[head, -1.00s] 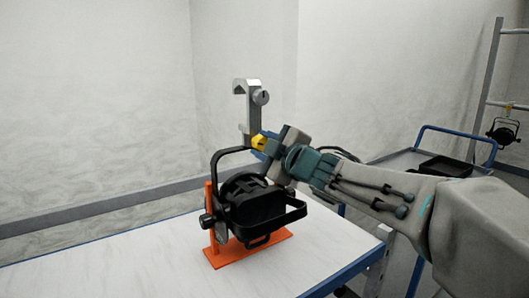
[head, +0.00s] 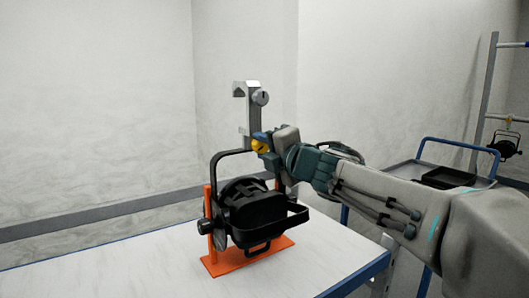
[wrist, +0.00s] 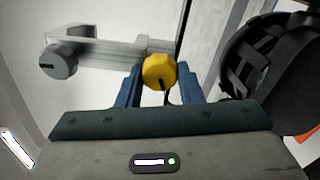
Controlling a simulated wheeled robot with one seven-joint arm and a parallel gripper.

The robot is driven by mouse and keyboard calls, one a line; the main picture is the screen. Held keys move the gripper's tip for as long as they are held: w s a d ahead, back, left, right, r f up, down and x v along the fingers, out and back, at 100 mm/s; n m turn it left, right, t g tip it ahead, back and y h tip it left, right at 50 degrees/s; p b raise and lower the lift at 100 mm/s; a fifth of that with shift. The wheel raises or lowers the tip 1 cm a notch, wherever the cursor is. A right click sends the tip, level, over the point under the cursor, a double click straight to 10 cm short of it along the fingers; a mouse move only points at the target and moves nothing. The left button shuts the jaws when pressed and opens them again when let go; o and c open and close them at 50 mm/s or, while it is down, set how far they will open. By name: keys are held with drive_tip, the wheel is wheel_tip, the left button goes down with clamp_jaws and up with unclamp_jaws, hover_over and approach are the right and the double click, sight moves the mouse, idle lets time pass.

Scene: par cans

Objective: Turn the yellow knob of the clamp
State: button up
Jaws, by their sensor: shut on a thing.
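The yellow knob (head: 260,146) sits on the lower part of the silver clamp (head: 253,108), above the black par can (head: 250,208). My gripper (head: 263,146) reaches in from the right and is shut on the knob. In the wrist view the yellow knob (wrist: 159,72) shows between the blue fingers, with a dark mark low on its face. The grey clamp (wrist: 105,54) runs to the left there, with a round grey bolt (wrist: 59,62) at its far end. The par can stands upright in an orange stand (head: 245,260).
The white table (head: 130,265) with a blue edge holds the stand. Its left part is clear. At the right, a blue-handled cart (head: 430,172) carries a dark tray, and another par can (head: 505,146) hangs from a metal rack (head: 486,100).

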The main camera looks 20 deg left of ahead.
drive_tip(key=shift+n, duration=0.4)
drive_tip(key=o, duration=1)
drive_tip(key=shift+s+d, duration=0.1)
drive_tip(key=shift+d, duration=0.05)
drive_tip(key=v, duration=1.3)
drive_tip(key=shift+s+d+p, duration=0.1)
drive_tip(key=shift+s+p, duration=0.1)
drive_tip(key=shift+p, duration=0.2)
